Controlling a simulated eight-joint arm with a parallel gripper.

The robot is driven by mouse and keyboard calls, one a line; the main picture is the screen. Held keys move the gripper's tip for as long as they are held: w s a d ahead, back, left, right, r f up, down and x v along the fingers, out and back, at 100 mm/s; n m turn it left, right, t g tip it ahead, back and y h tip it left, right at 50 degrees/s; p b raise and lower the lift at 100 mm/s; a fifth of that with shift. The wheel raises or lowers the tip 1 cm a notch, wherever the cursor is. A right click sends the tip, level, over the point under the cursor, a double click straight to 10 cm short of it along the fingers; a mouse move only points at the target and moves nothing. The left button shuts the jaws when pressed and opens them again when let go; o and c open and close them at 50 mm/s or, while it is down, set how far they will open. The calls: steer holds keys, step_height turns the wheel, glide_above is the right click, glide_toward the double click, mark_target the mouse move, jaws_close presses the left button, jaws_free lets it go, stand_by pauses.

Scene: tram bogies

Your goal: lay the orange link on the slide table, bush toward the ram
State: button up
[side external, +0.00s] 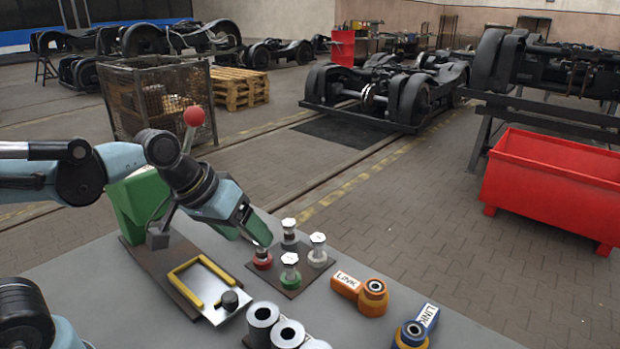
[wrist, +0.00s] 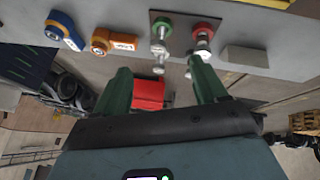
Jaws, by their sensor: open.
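The orange link (side external: 358,304) lies flat on the bench to the right of the bolt board, its bush end to the right and its white label to the left. It also shows in the wrist view (wrist: 101,49). The slide table (side external: 222,316) is a bare metal plate with a yellow U-shaped frame and a black knob. The grey ram (side external: 158,240) hangs under the green press (side external: 128,205), left of the plate. My gripper (side external: 256,228) is above the bench by the red-collared bolt; in the wrist view its green fingers (wrist: 160,78) are apart and empty.
A blue link (side external: 411,335) lies right of the orange one. Several upright bolts with coloured collars stand on a dark board (side external: 291,291) between the slide table and the orange link. Metal cylinders (side external: 263,316) stand at the front edge.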

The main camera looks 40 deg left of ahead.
steer(key=w+d+n+g+h, duration=0.4)
steer(key=w+d+n+h, duration=0.2)
steer(key=w+d+n, duration=0.3)
steer(key=n+g+h, duration=0.4)
steer(key=g+h, duration=0.1)
steer(key=h, duration=0.1)
glide_above(372, 283)
steer(key=a, duration=0.2)
step_height(372, 283, down, 5)
steer(key=shift+w+f, duration=0.2)
steer(key=shift+f, duration=1.6)
step_height(372, 283, down, 3)
steer(key=shift+f, duration=0.2)
steer(key=shift+s+d+f, duration=0.15)
steer(key=shift+s+d, duration=0.05)
steer(key=shift+d, duration=0.5)
steer(key=shift+s+d+f, duration=0.1)
steer(key=shift+d+f, duration=0.15)
steer(key=shift+d, duration=0.35)
steer(key=shift+c, duration=0.2)
jaws_close()
